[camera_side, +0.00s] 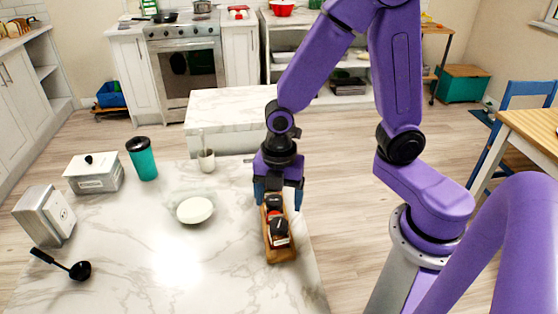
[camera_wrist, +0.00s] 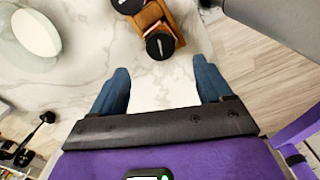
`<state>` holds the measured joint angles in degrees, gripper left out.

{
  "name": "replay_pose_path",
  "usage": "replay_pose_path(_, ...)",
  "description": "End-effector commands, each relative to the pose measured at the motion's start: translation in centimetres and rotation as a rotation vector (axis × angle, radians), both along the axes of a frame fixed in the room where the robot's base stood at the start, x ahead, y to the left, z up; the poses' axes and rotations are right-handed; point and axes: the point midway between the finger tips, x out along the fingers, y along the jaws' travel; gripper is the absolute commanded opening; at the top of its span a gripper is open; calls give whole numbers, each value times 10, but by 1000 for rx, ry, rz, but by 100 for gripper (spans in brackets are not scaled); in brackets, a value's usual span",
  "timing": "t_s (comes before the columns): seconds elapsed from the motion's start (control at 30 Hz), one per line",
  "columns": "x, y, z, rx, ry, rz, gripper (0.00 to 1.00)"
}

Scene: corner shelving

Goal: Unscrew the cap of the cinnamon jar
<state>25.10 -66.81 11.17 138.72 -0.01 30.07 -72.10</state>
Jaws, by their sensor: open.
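A small wooden rack (camera_side: 280,256) near the right edge of the marble counter holds jars with black caps. One dark cap (camera_side: 279,224) shows in the side view. In the wrist view, a round black cap (camera_wrist: 160,46) sits at the near end of the rack (camera_wrist: 182,18), and another cap (camera_wrist: 127,4) is cut by the top edge. I cannot read which jar is cinnamon. My gripper (camera_side: 279,196) points down at the rack's far end. In the wrist view its blue fingers (camera_wrist: 161,68) are spread and empty, with the nearest cap just beyond their tips.
A teal tumbler (camera_side: 142,160), a white lidded box (camera_side: 93,178), a metallic box (camera_side: 45,216) and a black ladle (camera_side: 78,270) are farther left. The counter's front middle is clear.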

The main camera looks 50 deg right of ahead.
Motion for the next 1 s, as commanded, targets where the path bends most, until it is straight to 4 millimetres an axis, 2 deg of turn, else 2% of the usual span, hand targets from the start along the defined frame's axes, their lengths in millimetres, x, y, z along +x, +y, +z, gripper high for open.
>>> replay_pose_path(0.5,0,1,83,4,-4,2,79)
replay_pose_path(0.77,-3,-1,98,0,0,-14,79)
replay_pose_path(0.87,-12,-4,99,2,-2,-70,79)
replay_pose_path(1.0,-36,-11,98,8,-4,-220,79)
